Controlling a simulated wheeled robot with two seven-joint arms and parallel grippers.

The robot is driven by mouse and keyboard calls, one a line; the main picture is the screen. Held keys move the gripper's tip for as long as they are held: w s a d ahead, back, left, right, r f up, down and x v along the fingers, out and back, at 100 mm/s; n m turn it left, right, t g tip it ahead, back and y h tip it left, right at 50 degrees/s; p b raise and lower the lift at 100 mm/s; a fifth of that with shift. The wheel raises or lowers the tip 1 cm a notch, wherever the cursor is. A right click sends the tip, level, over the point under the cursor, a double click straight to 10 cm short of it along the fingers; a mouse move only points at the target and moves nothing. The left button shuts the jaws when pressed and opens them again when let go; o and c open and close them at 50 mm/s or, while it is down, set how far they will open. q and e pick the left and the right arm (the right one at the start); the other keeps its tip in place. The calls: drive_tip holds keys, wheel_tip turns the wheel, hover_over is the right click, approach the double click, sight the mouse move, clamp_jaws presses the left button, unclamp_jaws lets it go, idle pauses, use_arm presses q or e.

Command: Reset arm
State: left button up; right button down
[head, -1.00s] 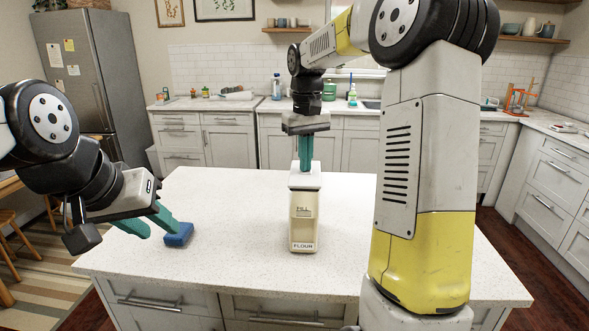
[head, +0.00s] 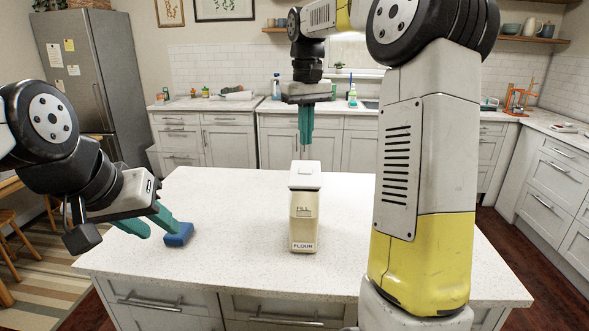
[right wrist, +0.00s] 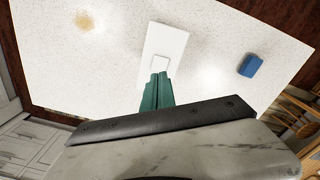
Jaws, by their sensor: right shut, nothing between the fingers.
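A flour canister (head: 304,220) with a white lid stands upright on the island counter in the head view. Its pale lid also shows in the right wrist view (right wrist: 163,45). My right gripper (head: 305,143) is shut and empty, pointing down above the lid and apart from it. Its teal fingers are together in the right wrist view (right wrist: 158,85). My left gripper (head: 148,226) is low over the counter's left part, its fingers spread apart. A blue sponge (head: 179,235) lies by the tip of its right-hand finger; I cannot tell whether they touch.
The white island counter (head: 235,210) is mostly clear. A tan powdery patch (right wrist: 85,20) lies on it in the right wrist view. My right arm covers the counter's right part in the head view. A back counter (head: 235,104) with bottles stands behind.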

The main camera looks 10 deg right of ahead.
drive_tip(key=s+a+f+m+t+y, duration=0.1)
drive_tip(key=s+f+t, duration=0.2)
drive_tip(key=s, duration=0.9)
drive_tip(key=s+a+f+m+t+y, duration=0.1)
drive_tip(key=s+f+t, duration=0.1)
drive_tip(key=s, duration=1)
drive_tip(key=shift+s+f+t, duration=0.15)
drive_tip(key=shift+f+t, duration=0.25)
drive_tip(key=shift+t, duration=0.2)
